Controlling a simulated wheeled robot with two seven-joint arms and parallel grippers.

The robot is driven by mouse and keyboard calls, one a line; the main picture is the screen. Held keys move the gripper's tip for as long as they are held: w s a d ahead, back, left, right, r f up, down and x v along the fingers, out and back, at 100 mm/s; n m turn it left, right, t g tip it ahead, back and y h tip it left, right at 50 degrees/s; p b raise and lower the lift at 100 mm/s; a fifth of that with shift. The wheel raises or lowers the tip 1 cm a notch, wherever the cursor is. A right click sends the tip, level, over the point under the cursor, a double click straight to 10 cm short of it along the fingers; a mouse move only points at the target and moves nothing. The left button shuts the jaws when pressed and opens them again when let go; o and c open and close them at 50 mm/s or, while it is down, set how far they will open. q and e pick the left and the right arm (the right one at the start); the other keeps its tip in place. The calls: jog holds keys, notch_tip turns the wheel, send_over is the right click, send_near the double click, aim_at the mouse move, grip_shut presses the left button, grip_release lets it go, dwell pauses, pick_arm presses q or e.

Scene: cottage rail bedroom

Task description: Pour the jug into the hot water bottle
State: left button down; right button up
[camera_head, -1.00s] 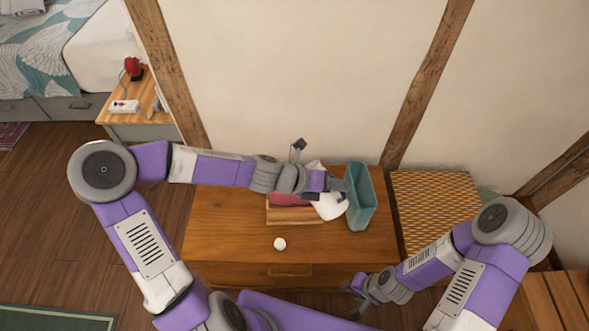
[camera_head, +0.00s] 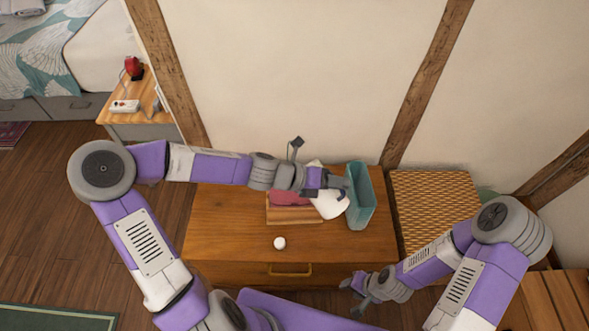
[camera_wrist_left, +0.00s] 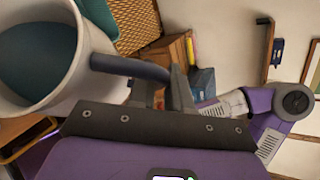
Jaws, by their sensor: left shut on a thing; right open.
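The white jug (camera_head: 331,205) is above the right end of the wooden holder, partly hidden by my left gripper (camera_head: 338,183). In the left wrist view the jug (camera_wrist_left: 84,75) shows dark teal contents and a dark blue handle (camera_wrist_left: 130,68), on which my left gripper is shut. The red hot water bottle (camera_head: 289,198) lies in the wooden holder (camera_head: 293,215), left of the jug; my left arm covers part of it, and its mouth cannot be made out. A small white round piece, perhaps a cap (camera_head: 279,243), lies on the dresser. My right gripper (camera_head: 357,289) is open and empty near the dresser's front.
The wall is close behind. A woven-topped unit (camera_head: 435,195) stands to the right. The dresser's left and front top are mostly clear.

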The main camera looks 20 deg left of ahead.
pick_arm(q)
jog(key=shift+w+a+r+n+h+p, duration=0.2)
jog(key=shift+a+r+h+p, duration=0.15)
jog(key=shift+r, duration=0.2)
jog(key=shift+w+a+r+n+h+p, duration=0.1)
jog(key=shift+a+r+n+h+p, duration=0.1)
jog(key=shift+r+h, duration=0.3)
dwell(2.0)
jog(key=shift+w+a+r+n+h, duration=0.35)
jog(key=shift+a+r+n+h, duration=0.2)
jog(key=shift+a+r, duration=0.2)
dwell(2.4)
